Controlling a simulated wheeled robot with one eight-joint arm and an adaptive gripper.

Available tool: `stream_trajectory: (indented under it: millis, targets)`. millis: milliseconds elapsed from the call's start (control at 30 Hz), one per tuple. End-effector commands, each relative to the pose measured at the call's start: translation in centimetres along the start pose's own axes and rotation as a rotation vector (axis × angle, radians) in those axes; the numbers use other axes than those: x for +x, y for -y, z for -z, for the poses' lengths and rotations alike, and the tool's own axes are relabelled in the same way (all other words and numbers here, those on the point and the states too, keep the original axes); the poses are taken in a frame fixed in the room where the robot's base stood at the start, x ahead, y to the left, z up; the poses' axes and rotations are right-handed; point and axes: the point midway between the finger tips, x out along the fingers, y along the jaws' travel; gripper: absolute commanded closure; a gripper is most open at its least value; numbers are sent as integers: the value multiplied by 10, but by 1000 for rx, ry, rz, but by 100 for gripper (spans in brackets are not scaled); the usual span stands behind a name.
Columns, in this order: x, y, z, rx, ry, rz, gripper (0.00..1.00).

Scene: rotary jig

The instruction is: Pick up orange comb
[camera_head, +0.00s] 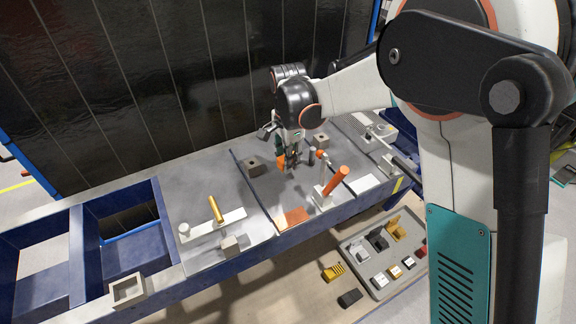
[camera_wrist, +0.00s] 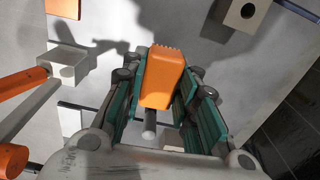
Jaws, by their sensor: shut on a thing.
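The orange comb (camera_wrist: 163,80) is a block with a row of small teeth along one end. In the wrist view it sits between the green-sided fingers of my gripper (camera_wrist: 163,68), which are shut on it, teeth pointing away from the wrist. In the head view my gripper (camera_head: 291,160) points down over the grey bench, and a bit of the comb (camera_head: 281,160) shows at its left. The fingers hide part of the comb's sides. I cannot tell whether the comb touches the bench.
A fixture with a slanted orange cylinder (camera_head: 336,180) stands close to the right. A dark block (camera_head: 254,165) and a holed block (camera_head: 321,139) sit nearby. An orange plate (camera_head: 293,217) lies in front. A parts tray (camera_head: 352,246) is lower right.

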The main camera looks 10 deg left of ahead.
Motion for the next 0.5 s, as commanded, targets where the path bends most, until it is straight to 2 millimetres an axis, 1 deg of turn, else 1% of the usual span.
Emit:
stream_trajectory:
  millis: [33, 200, 400, 500]
  targets:
    - [-16, -1, 0, 0, 0, 0, 96]
    - [-63, 0, 0, 0, 0, 0, 96]
    - [-110, 0, 0, 0, 0, 0, 96]
    - [-127, 0, 0, 0, 0, 0, 96]
